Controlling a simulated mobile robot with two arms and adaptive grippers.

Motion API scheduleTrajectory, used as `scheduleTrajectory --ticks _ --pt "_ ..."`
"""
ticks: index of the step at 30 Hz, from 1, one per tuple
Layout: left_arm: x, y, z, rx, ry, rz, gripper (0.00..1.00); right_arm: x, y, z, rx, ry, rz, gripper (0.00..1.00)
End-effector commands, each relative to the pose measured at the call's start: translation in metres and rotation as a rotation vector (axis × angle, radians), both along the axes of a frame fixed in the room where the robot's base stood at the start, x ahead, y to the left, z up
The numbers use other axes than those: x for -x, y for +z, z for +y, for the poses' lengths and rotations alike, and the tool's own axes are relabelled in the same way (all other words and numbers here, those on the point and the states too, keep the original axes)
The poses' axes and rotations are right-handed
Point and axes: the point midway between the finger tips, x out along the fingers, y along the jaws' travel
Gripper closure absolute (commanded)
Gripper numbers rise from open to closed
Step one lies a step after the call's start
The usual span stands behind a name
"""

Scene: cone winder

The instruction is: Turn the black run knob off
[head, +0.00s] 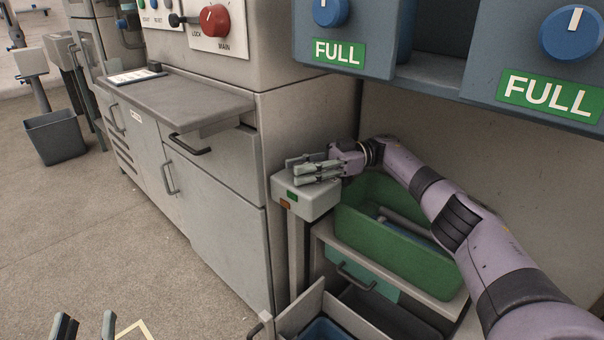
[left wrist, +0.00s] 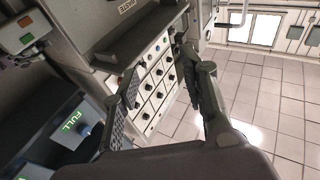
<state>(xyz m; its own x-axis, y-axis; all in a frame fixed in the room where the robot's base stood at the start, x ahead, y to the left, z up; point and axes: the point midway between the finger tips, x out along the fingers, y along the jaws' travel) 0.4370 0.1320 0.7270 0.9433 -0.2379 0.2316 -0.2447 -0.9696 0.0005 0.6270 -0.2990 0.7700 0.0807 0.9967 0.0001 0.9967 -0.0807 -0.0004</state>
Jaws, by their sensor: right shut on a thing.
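My right gripper (head: 312,170) is at the top of a grey box on a post (head: 306,200), which has a green and an orange patch on its front. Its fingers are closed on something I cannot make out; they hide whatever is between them. I cannot confirm a black run knob there. A small black-ended part (head: 174,20) stands beside the red MAIN knob (head: 214,20), near the word LOCK. My left gripper (head: 84,326) is low at the bottom left, open and empty. It also shows open in the left wrist view (left wrist: 165,98), apart from a panel with several dark knobs (left wrist: 157,85).
A green bin (head: 385,262) stands beside the post, above an open drawer (head: 318,312). Blue knobs (head: 570,32) with FULL labels are on the upper right housing. A grey cabinet (head: 214,190) with a ledge (head: 180,100) is left.

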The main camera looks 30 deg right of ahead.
Motion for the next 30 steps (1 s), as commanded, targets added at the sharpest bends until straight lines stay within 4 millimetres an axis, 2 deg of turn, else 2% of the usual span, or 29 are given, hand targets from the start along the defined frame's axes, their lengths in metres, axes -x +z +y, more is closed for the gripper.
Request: scheduleTrajectory --ticks 4,9,23,24,30 --pt "0.005 0.018 -0.002 0.029 -0.007 -0.105 0.60 0.000 -0.001 0.000 0.000 0.012 -0.001 0.95" --pt "0.009 0.030 -0.002 0.047 -0.010 -0.170 0.60 0.000 0.000 0.000 0.000 0.020 0.000 0.95" --pt "0.011 0.034 -0.002 0.053 -0.011 -0.190 0.60 0.000 0.000 0.000 0.000 0.023 0.000 0.95" --pt "0.011 0.034 -0.002 0.053 -0.011 -0.190 0.60 0.000 0.000 0.000 0.000 0.023 0.000 0.65" --pt "0.011 0.034 -0.002 0.052 -0.012 -0.190 0.60 0.000 0.000 0.000 0.000 0.023 0.000 0.52"
